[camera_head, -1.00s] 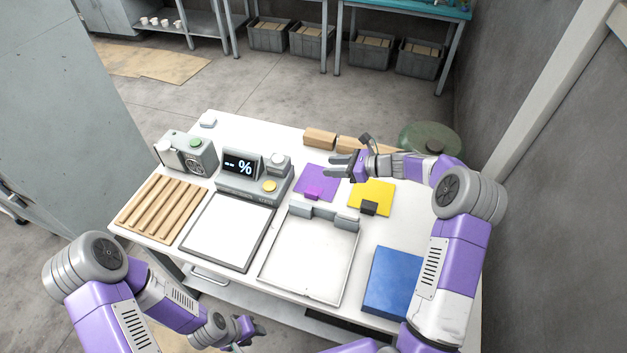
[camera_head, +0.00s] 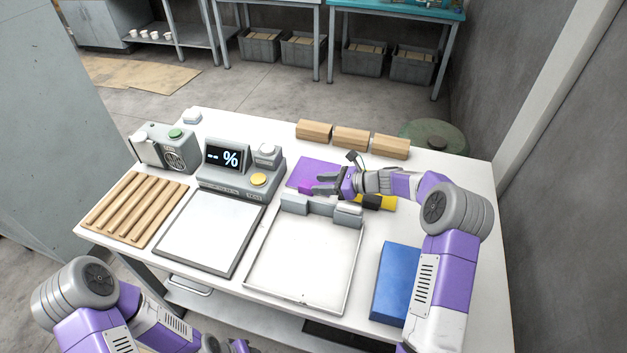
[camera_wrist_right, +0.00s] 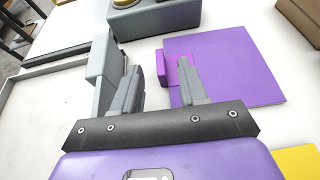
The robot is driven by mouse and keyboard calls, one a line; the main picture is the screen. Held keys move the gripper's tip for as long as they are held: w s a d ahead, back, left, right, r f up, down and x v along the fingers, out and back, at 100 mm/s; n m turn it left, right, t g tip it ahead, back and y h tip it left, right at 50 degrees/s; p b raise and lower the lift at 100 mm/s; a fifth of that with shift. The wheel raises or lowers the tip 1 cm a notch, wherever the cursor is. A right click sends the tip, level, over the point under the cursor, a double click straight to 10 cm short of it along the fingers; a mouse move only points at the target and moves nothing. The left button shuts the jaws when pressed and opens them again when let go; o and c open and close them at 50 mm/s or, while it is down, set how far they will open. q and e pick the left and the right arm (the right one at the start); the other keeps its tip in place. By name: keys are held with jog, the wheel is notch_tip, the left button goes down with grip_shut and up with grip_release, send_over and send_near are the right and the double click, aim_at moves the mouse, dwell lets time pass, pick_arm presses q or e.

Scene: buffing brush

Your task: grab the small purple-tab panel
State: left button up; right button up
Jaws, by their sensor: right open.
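The purple panel (camera_head: 309,169) lies flat on the white table, with a small brighter purple tab at its near edge. My right gripper (camera_head: 322,184) is open and above the panel's near part, hiding some of it. In the right wrist view, the purple panel (camera_wrist_right: 235,65) lies beyond and right of the fingers. Its tab (camera_wrist_right: 163,68) shows in the gap between the fingertips, beside the right finger, which covers part of it. Nothing is held. My left gripper (camera_head: 226,346) is barely visible at the bottom edge, mostly cut off.
A yellow panel (camera_head: 388,203) is partly hidden under my right gripper. A white tray (camera_head: 300,255) with grey blocks at its far edge lies nearer. A scale with a display (camera_head: 228,157), wooden rods (camera_head: 130,208), wooden blocks (camera_head: 350,138) and a blue panel (camera_head: 396,280) surround it.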

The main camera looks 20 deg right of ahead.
aim_at(305, 186)
jog(key=b+x, duration=0.1)
jog(key=x, duration=0.4)
jog(key=shift+f+b, duration=0.4)
jog(key=shift+f, duration=0.05)
jog(key=shift+w+a, duration=0.15)
jog(key=shift+a, duration=0.15)
grip_shut()
